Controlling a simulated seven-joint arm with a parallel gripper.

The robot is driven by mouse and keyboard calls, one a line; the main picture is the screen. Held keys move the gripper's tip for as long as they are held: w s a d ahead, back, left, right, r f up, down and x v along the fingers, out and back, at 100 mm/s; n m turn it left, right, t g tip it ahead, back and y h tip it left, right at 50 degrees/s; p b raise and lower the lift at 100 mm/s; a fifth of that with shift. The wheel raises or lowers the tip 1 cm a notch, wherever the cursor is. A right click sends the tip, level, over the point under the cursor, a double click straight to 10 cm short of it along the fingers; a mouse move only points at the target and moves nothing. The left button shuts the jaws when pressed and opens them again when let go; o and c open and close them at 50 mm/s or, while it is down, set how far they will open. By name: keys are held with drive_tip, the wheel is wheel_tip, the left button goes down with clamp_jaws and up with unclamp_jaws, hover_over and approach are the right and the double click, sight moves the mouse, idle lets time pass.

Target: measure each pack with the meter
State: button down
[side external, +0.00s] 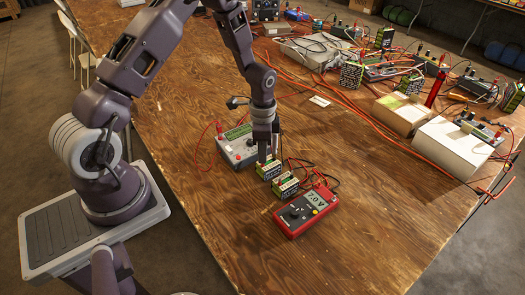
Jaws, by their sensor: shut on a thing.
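The red meter (305,211) lies on the wooden table with its display reading about 7.0 V. Two small packs with black, white and green labels stand side by side behind it: the near pack (286,187) and the far pack (269,170). Red and black leads run by the packs and meter. My gripper (268,157) points down at the far pack and is shut on it; the fingertips are small here and the exact grip is hard to see. A grey charger box (237,150) with a green display sits just left of my gripper.
More packs, chargers and tangled red and black leads crowd the table's back right. A tan box (400,115) and a white box (450,145) stand at the right. The table (350,255) is bare in front of the meter.

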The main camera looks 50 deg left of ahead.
drive_tip(key=shift+f, duration=0.15)
drive_tip(key=c, duration=1)
unclamp_jaws()
drive_tip(key=shift+r, duration=3.75)
